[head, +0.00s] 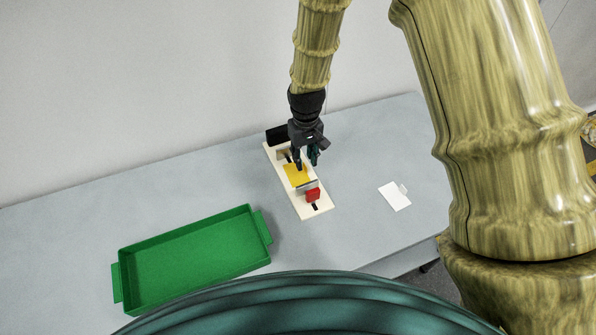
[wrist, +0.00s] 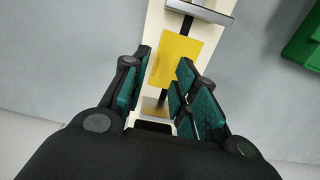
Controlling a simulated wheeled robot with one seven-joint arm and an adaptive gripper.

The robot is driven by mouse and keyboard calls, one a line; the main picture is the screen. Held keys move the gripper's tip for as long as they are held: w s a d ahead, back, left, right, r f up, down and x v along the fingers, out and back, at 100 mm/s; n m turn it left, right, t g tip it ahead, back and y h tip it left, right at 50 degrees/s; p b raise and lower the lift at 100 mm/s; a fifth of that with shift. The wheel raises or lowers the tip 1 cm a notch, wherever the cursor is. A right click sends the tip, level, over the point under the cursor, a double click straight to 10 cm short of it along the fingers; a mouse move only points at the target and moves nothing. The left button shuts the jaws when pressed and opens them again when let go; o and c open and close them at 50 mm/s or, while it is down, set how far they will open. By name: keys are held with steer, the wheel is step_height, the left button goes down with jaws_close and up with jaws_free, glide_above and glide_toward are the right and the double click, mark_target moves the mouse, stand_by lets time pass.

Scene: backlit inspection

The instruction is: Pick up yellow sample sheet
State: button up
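The yellow sample sheet (head: 296,175) lies on a long cream board on the table. It also shows in the wrist view (wrist: 177,58), lying across a dark slot between a metal bar and the near end of the board. My gripper (head: 306,161) is above the board, over the end of the sheet away from the red block. In the wrist view my gripper (wrist: 163,64) has its two teal-padded fingers apart, with the sheet's near part showing between and beyond them. Nothing is held. Whether the fingertips touch the board cannot be told.
The cream board (head: 321,207) carries a metal bar (head: 307,186), a red block (head: 313,195) and a black block (head: 277,134). A green tray (head: 190,262) stands empty at the left front. A white card (head: 393,197) lies to the right. The table between is clear.

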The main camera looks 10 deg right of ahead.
mark_target(305, 166)
steer(key=f, duration=0.1)
steer(key=w+f, duration=0.1)
steer(key=f, duration=0.1)
steer(key=shift+d+f+p, duration=0.15)
steer(key=shift+d+p, duration=0.05)
steer(key=shift+p, duration=0.15)
steer(key=shift+s+f, duration=0.25)
steer(key=shift+f, duration=0.25)
steer(key=shift+w, duration=0.1)
jaws_close()
